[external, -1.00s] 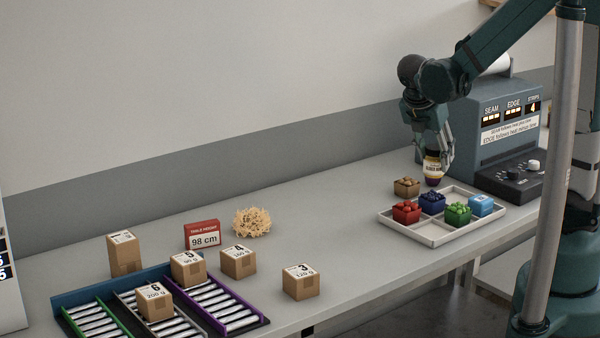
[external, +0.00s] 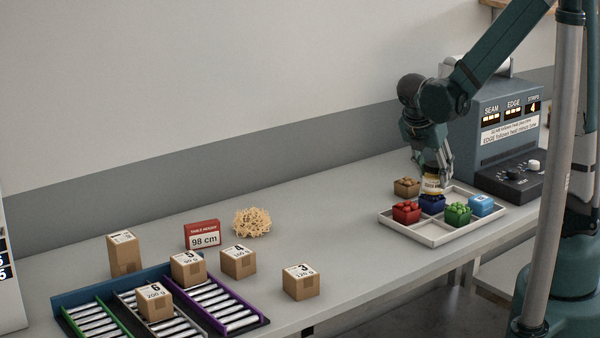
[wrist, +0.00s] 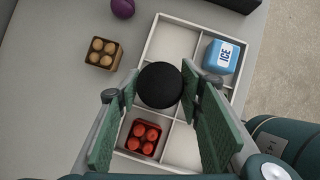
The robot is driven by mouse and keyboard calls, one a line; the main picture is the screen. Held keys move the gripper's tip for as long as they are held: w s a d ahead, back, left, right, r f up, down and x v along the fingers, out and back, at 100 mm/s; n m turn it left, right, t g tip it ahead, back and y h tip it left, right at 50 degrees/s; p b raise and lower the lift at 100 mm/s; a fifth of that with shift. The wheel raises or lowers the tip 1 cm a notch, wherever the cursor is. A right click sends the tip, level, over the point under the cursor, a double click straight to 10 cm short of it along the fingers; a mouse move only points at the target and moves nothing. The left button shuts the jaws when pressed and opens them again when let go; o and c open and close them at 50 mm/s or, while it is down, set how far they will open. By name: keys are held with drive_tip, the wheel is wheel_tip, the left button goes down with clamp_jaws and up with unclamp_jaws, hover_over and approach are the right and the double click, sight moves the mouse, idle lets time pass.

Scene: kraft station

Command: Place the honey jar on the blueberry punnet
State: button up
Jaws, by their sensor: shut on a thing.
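My gripper (external: 432,182) is shut on the honey jar (external: 432,185), which has a yellow and white label. In the wrist view its round black lid (wrist: 160,85) sits between my two fingers. The jar is upright, directly over the dark blue blueberry punnet (external: 432,206) in the external view. Its bottom meets the top of the punnet in the picture; I cannot tell whether they touch. In the wrist view the jar and fingers hide the punnet.
The white divided tray (external: 432,240) also holds a red punnet (external: 406,212), a green punnet (external: 457,214) and a blue ice box (external: 480,206). A brown punnet (external: 406,188) stands outside the tray, with a purple round thing (wrist: 123,8) farther off. A control console (external: 505,140) stands behind.

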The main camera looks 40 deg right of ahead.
drive_tip(key=shift+f, duration=0.35)
drive_tip(key=shift+f, duration=0.15)
drive_tip(key=o, duration=1.1)
drive_tip(key=shift+r, duration=0.25)
drive_tip(key=shift+p+v, duration=0.9)
drive_tip(key=shift+v, duration=5.05)
